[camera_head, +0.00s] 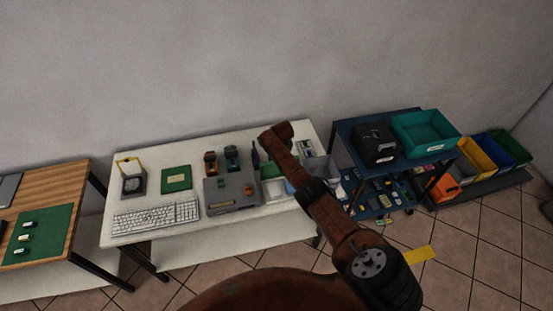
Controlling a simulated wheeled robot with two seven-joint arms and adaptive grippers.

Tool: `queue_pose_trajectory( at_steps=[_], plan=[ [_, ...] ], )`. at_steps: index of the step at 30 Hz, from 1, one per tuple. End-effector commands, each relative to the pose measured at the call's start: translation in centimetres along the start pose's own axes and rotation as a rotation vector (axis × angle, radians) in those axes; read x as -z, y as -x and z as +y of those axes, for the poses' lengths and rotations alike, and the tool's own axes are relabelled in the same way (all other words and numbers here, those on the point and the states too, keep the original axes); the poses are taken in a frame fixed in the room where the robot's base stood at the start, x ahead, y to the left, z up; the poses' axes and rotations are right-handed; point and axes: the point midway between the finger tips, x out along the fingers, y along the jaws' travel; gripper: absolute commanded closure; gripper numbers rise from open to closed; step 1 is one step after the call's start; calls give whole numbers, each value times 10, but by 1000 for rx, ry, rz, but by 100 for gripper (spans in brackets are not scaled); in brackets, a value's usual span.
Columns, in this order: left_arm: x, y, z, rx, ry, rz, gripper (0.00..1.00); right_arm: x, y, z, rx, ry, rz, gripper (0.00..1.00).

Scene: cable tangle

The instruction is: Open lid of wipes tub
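I cannot pick out the wipes tub or its lid for certain. A small white and green item (306,148) stands at the back right of the white table (158,230), too small to identify. My reddish-brown arm reaches up from the lower right across the right end of the table. Its far end shows a rounded joint and no clear fingers. Neither of my grippers is in view.
A keyboard (156,219), a grey box (229,190) and a green board (176,179) crowd the white table. To its right, a blue cart (345,131) holds a black box (374,144) and a teal bin (424,133). A wooden table (62,185) stands left.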

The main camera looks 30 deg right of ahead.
Motion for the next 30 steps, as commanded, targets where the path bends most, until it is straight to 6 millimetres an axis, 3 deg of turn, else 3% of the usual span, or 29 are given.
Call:
queue_pose_trajectory(
  at_steps=[5,6,13,23,30],
  plan=[
    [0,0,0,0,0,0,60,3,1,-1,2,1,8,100],
    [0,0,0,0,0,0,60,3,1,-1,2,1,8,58],
    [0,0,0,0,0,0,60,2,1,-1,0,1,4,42],
    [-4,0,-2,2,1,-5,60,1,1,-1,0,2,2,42],
    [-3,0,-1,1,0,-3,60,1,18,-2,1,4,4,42]
  ],
)
